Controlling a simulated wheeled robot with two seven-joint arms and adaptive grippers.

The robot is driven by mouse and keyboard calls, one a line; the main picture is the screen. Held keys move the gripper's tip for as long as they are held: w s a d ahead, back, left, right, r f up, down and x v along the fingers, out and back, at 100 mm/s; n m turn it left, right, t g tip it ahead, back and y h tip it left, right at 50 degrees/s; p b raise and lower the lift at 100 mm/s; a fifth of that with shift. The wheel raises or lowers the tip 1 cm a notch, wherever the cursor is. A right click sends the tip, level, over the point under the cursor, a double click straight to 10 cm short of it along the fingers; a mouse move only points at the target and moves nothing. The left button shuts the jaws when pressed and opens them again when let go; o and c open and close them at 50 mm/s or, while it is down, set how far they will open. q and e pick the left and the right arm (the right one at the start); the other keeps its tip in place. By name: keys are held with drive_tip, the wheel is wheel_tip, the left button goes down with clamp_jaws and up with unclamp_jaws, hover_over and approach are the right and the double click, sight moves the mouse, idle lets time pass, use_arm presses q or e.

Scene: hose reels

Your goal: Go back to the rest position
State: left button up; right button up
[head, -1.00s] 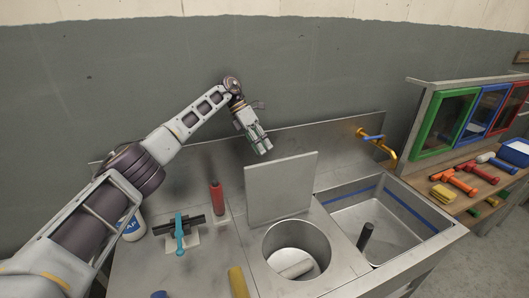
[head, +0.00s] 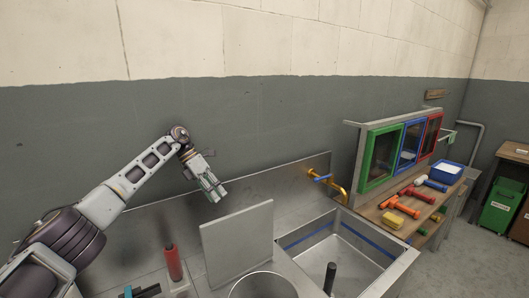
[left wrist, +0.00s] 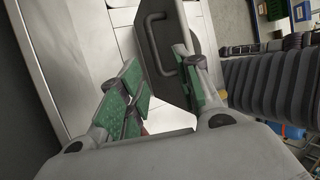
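My left gripper (head: 214,190) hangs in the air above and behind the upright square metal lid (head: 237,243), apart from it. In the left wrist view its two green-padded fingers (left wrist: 160,88) stand apart with nothing held between them. Past the fingers a dark panel with a bar handle (left wrist: 168,45) shows, probably the lid's back side. My left arm reaches in from the lower left. My right gripper is in neither view now.
A round metal well (head: 264,286) opens in front of the lid. A sink (head: 338,258) with a brass tap (head: 328,181) lies to the right. A red cylinder (head: 173,262) stands left. Coloured-frame windows (head: 409,145) and tools on a wooden shelf (head: 401,212) are farther right.

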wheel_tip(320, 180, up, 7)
drive_tip(key=p, duration=0.6)
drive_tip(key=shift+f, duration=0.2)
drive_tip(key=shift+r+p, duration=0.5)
drive_tip(key=shift+p, duration=0.05)
